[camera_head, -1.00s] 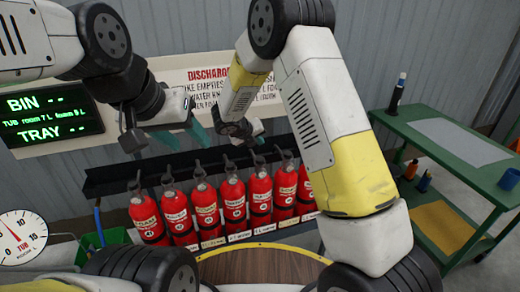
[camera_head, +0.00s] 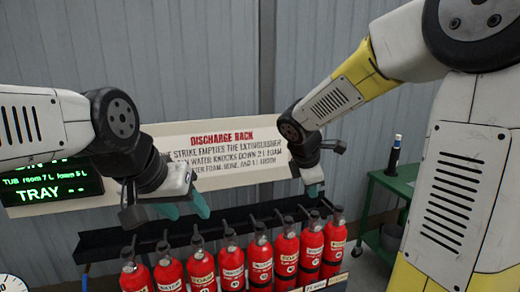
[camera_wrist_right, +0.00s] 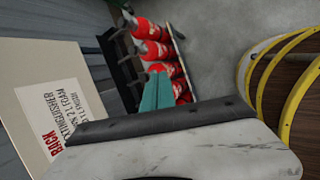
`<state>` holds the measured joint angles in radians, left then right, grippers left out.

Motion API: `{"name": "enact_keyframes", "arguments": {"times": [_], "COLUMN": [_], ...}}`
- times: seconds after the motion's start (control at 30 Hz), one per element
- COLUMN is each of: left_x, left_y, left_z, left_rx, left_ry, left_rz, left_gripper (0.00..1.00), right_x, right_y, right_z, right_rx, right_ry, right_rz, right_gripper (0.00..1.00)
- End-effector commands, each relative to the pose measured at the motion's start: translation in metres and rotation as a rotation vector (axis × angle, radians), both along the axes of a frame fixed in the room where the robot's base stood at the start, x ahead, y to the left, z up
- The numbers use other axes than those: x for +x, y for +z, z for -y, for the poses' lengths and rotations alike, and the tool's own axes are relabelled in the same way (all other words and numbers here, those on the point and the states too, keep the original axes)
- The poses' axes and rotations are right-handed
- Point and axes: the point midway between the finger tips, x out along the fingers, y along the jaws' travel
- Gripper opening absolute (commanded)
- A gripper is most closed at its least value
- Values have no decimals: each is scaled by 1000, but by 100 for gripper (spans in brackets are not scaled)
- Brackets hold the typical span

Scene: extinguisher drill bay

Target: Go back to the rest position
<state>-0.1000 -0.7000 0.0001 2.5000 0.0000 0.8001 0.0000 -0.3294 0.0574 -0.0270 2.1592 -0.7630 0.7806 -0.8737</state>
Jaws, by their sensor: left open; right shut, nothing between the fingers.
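My left gripper (camera_head: 187,210) is in the head view at left centre, its teal fingers apart and empty, in front of the black rack. My right gripper (camera_head: 313,190) is at right centre in the head view, in front of the sign's lower right edge and above the right end of the extinguisher row. In the right wrist view its teal fingers (camera_wrist_right: 157,92) are together with nothing between them, and red extinguishers appear behind them. The right arm's large links fill the right side of the head view.
Several red extinguishers (camera_head: 232,265) stand in a row along the black rack (camera_head: 110,240). A white discharge rack sign (camera_head: 225,155) and a green-lettered screen (camera_head: 50,187) are behind my arms. A green bench (camera_head: 400,183) with a dark bottle (camera_head: 394,157) is at right.

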Motion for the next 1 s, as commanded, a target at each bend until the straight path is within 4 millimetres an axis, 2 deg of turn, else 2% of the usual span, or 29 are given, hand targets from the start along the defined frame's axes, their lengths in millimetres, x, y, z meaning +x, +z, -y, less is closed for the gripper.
{"name": "enact_keyframes", "arguments": {"times": [0.03,0.1,0.3,0.4,0.5,0.7,1.0], "left_x": [0,0,0,0,0,0,0], "left_y": [0,0,0,0,0,0,0], "left_z": [0,0,0,0,0,0,0], "left_rx": [0,0,0,0,0,0,0], "left_ry": [0,0,0,0,0,0,0], "left_rz": [0,0,0,0,0,0,0], "left_gripper": [50,50,50,50,50,50,50], "right_x": [-20,-47,-122,-152,-173,-192,-193], "right_y": [13,25,50,58,63,67,68], "right_z": [9,16,19,15,9,0,0], "right_rx": [92,229,621,800,943,1084,1094], "right_ry": [-126,-311,-819,-1035,-1201,-1362,-1375], "right_rz": [34,70,143,159,162,151,149], "right_gripper": [0,0,0,0,0,0,0]}}
